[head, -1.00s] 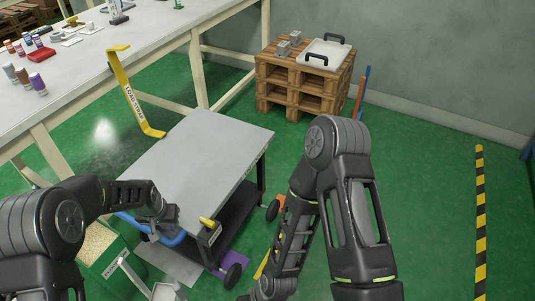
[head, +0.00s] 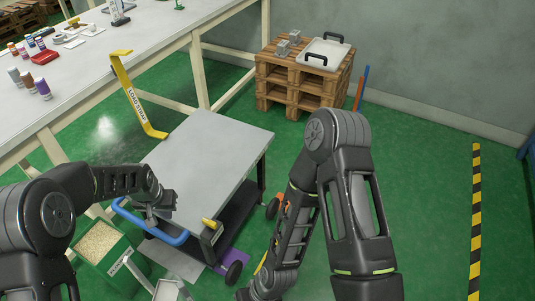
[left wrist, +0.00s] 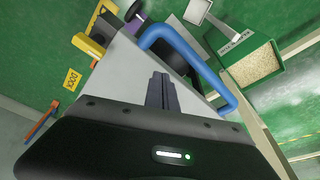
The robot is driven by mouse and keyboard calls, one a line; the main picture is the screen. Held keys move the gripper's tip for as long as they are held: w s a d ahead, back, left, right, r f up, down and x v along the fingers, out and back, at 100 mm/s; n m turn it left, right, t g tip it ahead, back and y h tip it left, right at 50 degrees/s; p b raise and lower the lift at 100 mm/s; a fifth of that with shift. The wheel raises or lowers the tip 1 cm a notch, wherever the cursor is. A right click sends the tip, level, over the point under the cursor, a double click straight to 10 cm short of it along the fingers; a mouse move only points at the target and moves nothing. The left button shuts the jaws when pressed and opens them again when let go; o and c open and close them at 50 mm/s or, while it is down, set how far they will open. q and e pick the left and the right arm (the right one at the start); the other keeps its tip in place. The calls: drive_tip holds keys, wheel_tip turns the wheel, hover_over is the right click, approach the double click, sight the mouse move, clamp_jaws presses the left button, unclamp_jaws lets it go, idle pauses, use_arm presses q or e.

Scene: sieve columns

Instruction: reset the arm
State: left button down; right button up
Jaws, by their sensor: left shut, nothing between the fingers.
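My left gripper (head: 158,203) is over the near left edge of the grey-topped cart (head: 212,160), close to the cart's blue handle (head: 160,232). In the left wrist view its fingers (left wrist: 160,82) are together and hold nothing; the blue handle (left wrist: 190,58) passes just beyond them. Whether the fingers touch the cart cannot be told. My right arm hangs down right of the cart in the head view; its gripper is not visible.
A green bin of pale grains (head: 98,243) stands left of the cart. A long workbench (head: 100,70) with bottles is at the left. A pallet stack (head: 290,85) holds a white tray (head: 324,54).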

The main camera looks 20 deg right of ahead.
idle(0.4)
use_arm(q)
drive_tip(key=s+d+f+n+h+p, duration=0.1)
drive_tip(key=s+f, duration=0.1)
drive_tip(key=s, duration=0.3)
drive_tip(key=s+d+f+h+p, duration=0.1)
drive_tip(key=s+f+p, duration=0.15)
drive_tip(key=s, duration=0.25)
drive_tip(key=s+a+r+n+g+p, duration=0.1)
drive_tip(key=s+a+n+p, duration=0.1)
drive_tip(key=s, duration=0.9)
drive_tip(key=s+a+r+n+h+p, duration=0.1)
drive_tip(key=s+p, duration=0.4)
drive_tip(key=s, duration=0.6)
drive_tip(key=shift+a+r+n+g, duration=0.2)
drive_tip(key=shift+a+n+g, duration=0.2)
drive_tip(key=shift+a+n, duration=0.55)
drive_tip(key=c, duration=2.2)
unclamp_jaws()
drive_tip(key=shift+d, duration=0.15)
